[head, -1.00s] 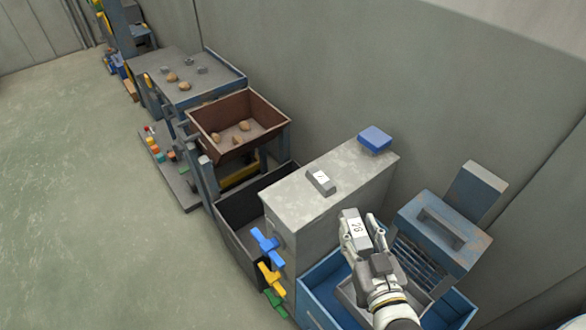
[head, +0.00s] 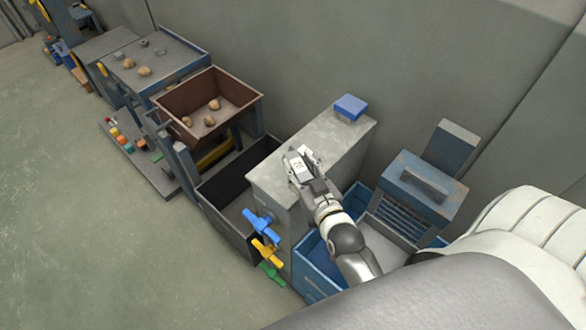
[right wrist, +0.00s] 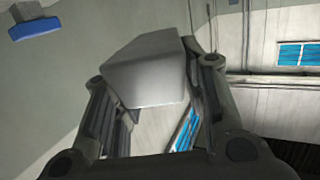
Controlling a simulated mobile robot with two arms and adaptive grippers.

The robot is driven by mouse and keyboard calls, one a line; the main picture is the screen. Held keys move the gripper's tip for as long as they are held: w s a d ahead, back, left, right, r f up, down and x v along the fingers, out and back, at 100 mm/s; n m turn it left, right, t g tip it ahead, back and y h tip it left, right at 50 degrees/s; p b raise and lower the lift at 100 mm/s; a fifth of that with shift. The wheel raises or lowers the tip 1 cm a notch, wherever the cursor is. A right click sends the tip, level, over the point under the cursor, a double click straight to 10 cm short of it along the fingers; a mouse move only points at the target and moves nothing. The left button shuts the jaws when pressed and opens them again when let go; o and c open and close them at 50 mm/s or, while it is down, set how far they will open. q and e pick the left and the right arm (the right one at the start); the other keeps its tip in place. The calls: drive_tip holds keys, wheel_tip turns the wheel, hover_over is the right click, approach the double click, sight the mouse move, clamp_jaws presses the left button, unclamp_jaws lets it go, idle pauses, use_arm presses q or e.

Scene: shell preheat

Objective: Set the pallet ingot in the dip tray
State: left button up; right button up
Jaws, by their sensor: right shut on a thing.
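My right gripper (head: 300,163) is shut on a grey ingot with a white number label (head: 299,166), held over the grey counter block. In the right wrist view the ingot (right wrist: 145,75) is a tapered grey bar between the two fingers. A second labelled ingot on the counter top (head: 328,135) is now hidden behind the gripper. I cannot tell whether the held ingot touches the counter. No tray is marked as the dip tray; a blue bin (head: 312,278) stands right of the counter, partly behind my arm. My left gripper is not in view.
A blue block (head: 350,107) sits at the counter's far end. Blue, yellow and green handles (head: 264,250) stick out at its front. A brown tray (head: 179,98) with several lumps and a dark open bin (head: 222,205) are to the left. A blue-topped unit (head: 420,185) stands right.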

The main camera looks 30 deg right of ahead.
sight(297, 162)
drive_tip(key=w, duration=0.1)
drive_tip(key=w+f+b, duration=0.1)
drive_tip(key=w+d+f+b, duration=0.1)
drive_tip(key=shift+w, duration=0.35)
drive_tip(key=w+f+b, duration=0.1)
drive_tip(key=f+b, duration=0.1)
drive_tip(key=w+d+f+b, duration=0.1)
drive_tip(key=w+f+b, duration=0.1)
drive_tip(key=b, duration=0.1)
drive_tip(key=shift+w+d+f+b, duration=0.1)
drive_tip(key=shift+w+b, duration=0.2)
drive_tip(key=shift+b, duration=0.05)
drive_tip(key=shift+w+d+f+b, duration=0.1)
drive_tip(key=shift+w+f+b, duration=0.25)
drive_tip(key=shift+w+b, duration=0.1)
drive_tip(key=shift+w+f+b, duration=0.15)
drive_tip(key=shift+f+b, duration=0.15)
drive_tip(key=shift+b, duration=0.1)
drive_tip(key=f+b, duration=0.1)
drive_tip(key=b, duration=0.1)
drive_tip(key=f+b, duration=0.2)
drive_tip(key=shift+w+d+f, duration=0.15)
drive_tip(key=shift+w+f, duration=0.05)
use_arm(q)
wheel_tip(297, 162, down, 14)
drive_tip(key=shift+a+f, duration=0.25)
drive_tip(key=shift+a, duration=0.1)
use_arm(e)
drive_tip(key=shift+r, duration=0.15)
